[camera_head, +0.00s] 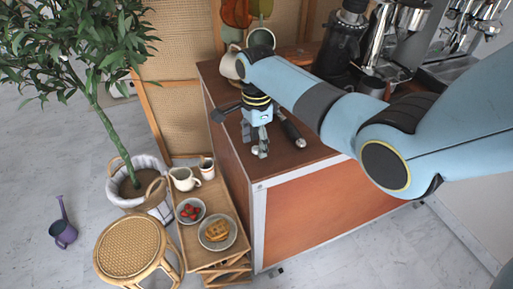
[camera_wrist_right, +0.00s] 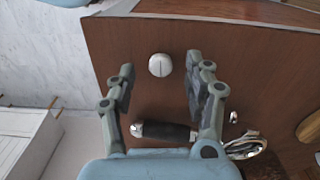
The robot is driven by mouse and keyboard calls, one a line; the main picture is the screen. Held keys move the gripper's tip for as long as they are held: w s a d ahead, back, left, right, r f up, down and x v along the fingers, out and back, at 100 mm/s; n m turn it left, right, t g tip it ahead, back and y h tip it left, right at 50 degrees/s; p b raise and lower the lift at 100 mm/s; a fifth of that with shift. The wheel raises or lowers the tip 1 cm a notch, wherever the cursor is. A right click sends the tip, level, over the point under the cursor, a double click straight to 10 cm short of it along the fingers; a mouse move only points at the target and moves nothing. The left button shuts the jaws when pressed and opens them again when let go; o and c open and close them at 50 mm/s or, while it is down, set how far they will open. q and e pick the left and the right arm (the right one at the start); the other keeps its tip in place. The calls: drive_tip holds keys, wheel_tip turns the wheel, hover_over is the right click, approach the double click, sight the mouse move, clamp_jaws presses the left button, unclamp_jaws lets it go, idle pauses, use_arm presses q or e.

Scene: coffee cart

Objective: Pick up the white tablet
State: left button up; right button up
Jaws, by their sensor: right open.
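The white tablet (camera_wrist_right: 160,65) is round, with a groove across its top, and lies flat on the brown cart top in the right wrist view. It sits between and slightly beyond the fingertips of my right gripper (camera_wrist_right: 160,80), which is open and empty. The fingers stand apart on either side and do not touch it. In the head view my right gripper (camera_head: 258,142) points down over the cart top. There I cannot clearly tell the tablet from the fingertips. My left gripper is not in view.
A black-handled tool (camera_wrist_right: 166,131) lies close to the fingers, and its handle also shows in the head view (camera_head: 291,130). The cart top's edge (camera_wrist_right: 91,55) is to the left. A grinder (camera_head: 342,45) and a white jug (camera_head: 229,64) stand behind.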

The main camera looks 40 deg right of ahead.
drive_tip(key=shift+f, duration=0.7)
drive_tip(key=c, duration=0.8)
drive_tip(key=shift+o, duration=0.2)
drive_tip(key=shift+r, duration=0.1)
